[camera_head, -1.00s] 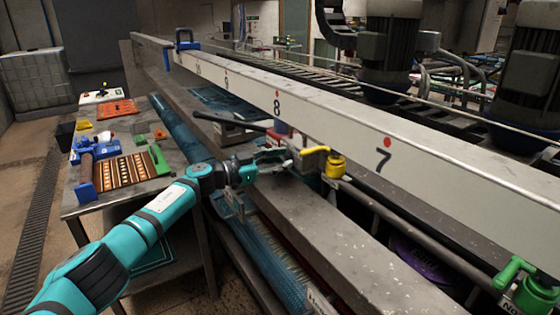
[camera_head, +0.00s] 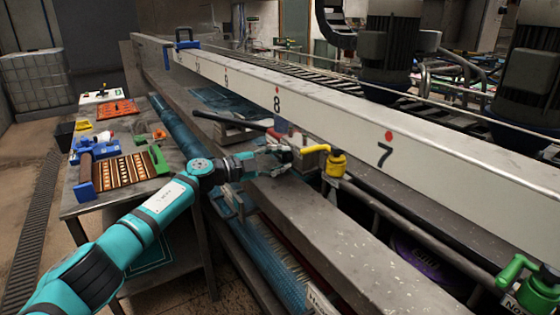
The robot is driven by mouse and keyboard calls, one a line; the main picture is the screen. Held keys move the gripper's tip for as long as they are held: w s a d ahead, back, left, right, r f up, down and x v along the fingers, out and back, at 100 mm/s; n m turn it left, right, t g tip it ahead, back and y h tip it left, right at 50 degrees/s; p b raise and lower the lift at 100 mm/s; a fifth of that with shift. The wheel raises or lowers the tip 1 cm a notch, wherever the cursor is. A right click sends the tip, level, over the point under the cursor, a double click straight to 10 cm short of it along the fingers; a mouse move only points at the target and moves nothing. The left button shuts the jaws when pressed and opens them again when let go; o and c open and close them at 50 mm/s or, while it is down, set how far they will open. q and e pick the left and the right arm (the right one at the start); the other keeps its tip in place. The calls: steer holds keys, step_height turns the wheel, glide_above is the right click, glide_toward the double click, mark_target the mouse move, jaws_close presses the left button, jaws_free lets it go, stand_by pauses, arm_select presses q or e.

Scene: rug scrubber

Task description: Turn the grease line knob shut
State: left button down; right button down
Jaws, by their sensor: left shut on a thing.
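A yellow valve (camera_head: 336,165) with a bent yellow handle (camera_head: 316,149) stands beside the pale rail, near the number 7. A green valve (camera_head: 522,284) with a partly cut-off label is at the lower right. I cannot tell from any readable marking which is the grease line knob. My left gripper (camera_head: 280,158) is just left of the yellow handle, above the grey ledge. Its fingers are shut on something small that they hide. I cannot tell whether they touch the yellow handle. My right gripper is not in view.
The long pale rail (camera_head: 440,172) runs behind the valves. A black bar handle (camera_head: 228,121) sticks out just behind my left gripper. The grey ledge (camera_head: 320,220) is bare in front. A side table at left holds a brown board (camera_head: 122,171) and several coloured items.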

arm_select(q)
steer(key=shift+r+m, duration=0.1)
steer(key=shift+m, duration=0.4)
steer(key=c, duration=1)
jaws_free()
steer(key=shift+c, duration=0.2)
steer(key=shift+a, duration=0.15)
steer(key=v, duration=1.1)
steer(key=shift+s+a, duration=0.3)
